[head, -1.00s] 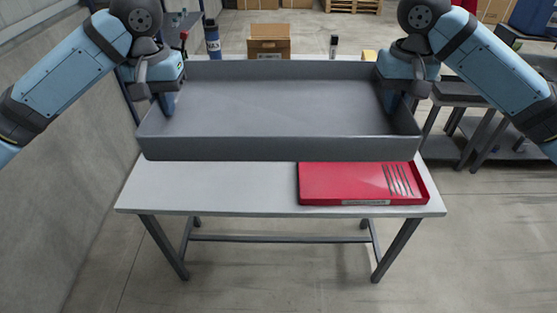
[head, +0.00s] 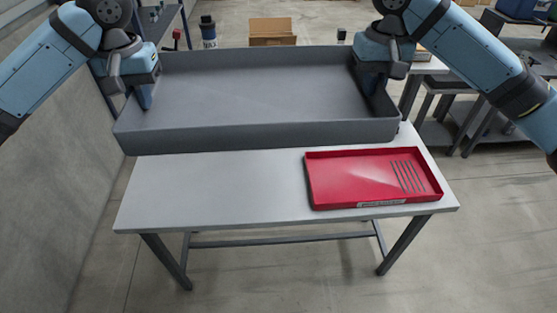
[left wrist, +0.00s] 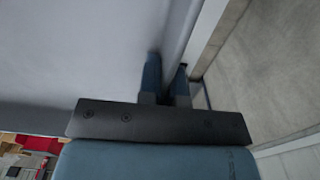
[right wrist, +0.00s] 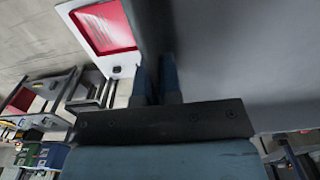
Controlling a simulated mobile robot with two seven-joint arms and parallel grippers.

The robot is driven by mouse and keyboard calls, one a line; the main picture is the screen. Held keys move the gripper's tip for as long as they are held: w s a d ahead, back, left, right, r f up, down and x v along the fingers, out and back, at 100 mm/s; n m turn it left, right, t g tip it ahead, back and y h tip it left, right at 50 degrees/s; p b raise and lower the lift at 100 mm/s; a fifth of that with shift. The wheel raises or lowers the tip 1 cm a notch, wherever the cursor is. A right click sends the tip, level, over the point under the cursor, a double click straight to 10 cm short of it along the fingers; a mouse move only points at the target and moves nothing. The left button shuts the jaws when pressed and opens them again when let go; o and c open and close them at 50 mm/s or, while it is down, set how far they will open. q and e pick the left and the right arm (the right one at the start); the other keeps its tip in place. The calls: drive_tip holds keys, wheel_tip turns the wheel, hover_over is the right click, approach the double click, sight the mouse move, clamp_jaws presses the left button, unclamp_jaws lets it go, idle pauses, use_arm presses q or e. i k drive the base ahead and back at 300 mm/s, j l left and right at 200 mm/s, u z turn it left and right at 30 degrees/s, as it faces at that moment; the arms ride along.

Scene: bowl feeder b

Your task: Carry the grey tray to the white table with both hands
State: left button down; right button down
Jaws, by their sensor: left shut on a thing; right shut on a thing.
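The grey tray (head: 255,95) is a wide, shallow, empty box held level in the air, in front of and above the back part of the near table. My left gripper (head: 146,98) is shut on its left wall; the left wrist view shows the fingers (left wrist: 165,88) on both sides of that wall. My right gripper (head: 370,80) is shut on its right wall; the right wrist view shows the fingers (right wrist: 157,85) at that wall. The light-topped table (head: 210,195) stands below with dark legs; the tray hides its far edge.
A red slotted tray (head: 365,180) lies on the right half of the table; the left half is bare. A concrete wall (head: 60,160) runs along the left. Dark benches (head: 470,110) stand at the right, and a cardboard box (head: 271,32) is behind.

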sight(205, 188)
drive_tip(key=i+j, duration=0.2)
drive_tip(key=j, duration=0.15)
drive_tip(key=i+j, duration=0.2)
drive_tip(key=j, duration=0.15)
drive_tip(key=i+j, duration=0.2)
drive_tip(key=j, duration=0.15)
